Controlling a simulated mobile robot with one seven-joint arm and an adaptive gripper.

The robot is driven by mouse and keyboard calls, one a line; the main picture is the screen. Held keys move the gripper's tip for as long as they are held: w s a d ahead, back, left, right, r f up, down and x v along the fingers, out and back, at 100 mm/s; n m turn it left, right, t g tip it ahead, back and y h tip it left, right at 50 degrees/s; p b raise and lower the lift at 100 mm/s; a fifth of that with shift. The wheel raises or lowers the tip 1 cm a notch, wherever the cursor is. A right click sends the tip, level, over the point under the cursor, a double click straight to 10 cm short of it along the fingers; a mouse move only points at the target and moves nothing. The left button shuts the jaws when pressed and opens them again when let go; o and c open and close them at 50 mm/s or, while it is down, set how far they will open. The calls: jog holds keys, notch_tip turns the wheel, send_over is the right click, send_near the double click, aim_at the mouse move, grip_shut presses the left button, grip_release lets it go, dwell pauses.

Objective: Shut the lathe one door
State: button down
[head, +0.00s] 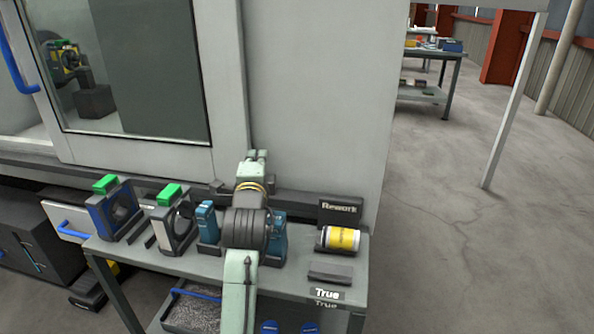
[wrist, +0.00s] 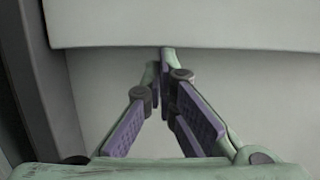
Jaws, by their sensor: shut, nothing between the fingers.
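The lathe door is a pale grey panel (head: 228,75) with a dark window (head: 150,70) at the upper left of the head view. A blue bar handle (head: 15,58) stands near its left side, cut by the picture edge. Whether the door is fully open or partly shut is hard to tell. My gripper (head: 258,154) is shut and empty, in front of the pale machine front, well to the right of the handle. In the wrist view my gripper (wrist: 164,62) points at plain grey panels, fingertips together; contact cannot be told.
A bench (head: 190,262) stands below my arm, holding a blue-framed part (head: 103,228), a grey-framed part, blue blocks, a yellow can (head: 341,239) and a Rework sign (head: 340,210). A chuck (head: 64,56) shows through the window. The floor (head: 460,240) at right is clear.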

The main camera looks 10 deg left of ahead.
aim_at(219, 152)
jog(key=a+b, duration=0.2)
jog(key=a, duration=0.8)
